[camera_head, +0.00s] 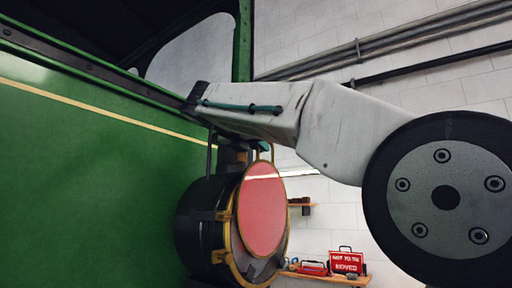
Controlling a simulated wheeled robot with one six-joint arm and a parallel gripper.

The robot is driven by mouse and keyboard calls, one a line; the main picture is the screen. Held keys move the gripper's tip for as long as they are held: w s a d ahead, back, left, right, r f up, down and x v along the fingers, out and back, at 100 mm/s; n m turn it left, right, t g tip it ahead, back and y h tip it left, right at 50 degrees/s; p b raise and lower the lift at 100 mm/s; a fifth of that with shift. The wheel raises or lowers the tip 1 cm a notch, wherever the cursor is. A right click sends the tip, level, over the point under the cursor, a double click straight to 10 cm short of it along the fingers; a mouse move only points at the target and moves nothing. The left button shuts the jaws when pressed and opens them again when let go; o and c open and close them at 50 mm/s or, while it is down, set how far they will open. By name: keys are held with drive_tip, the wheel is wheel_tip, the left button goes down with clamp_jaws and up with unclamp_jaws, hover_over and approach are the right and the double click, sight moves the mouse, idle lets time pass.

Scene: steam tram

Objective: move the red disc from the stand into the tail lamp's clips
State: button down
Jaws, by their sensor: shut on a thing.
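The red disc (263,210) has a thin yellow rim and a small handle loop at its top. It hangs upright in front of the tail lamp (200,225), a black drum with brass clips and a brass front ring. The disc covers much of the lamp's front, and the ring shows below and to its left. I cannot tell whether the disc touches the clips. My gripper (264,148) is at the top of the disc, shut on its handle. My arm hides most of the gripper. The stand is not clearly in view.
The green tram side (90,170) fills the left, with a green post above the lamp. Pipes run along the white brick wall.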

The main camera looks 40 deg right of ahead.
sight(256, 161)
drive_tip(key=shift+f, duration=2.4)
idle(2.4)
drive_tip(key=c, duration=1)
unclamp_jaws()
drive_tip(key=shift+f, duration=0.1)
drive_tip(key=shift+r, duration=3.05)
drive_tip(key=shift+s+d, duration=0.1)
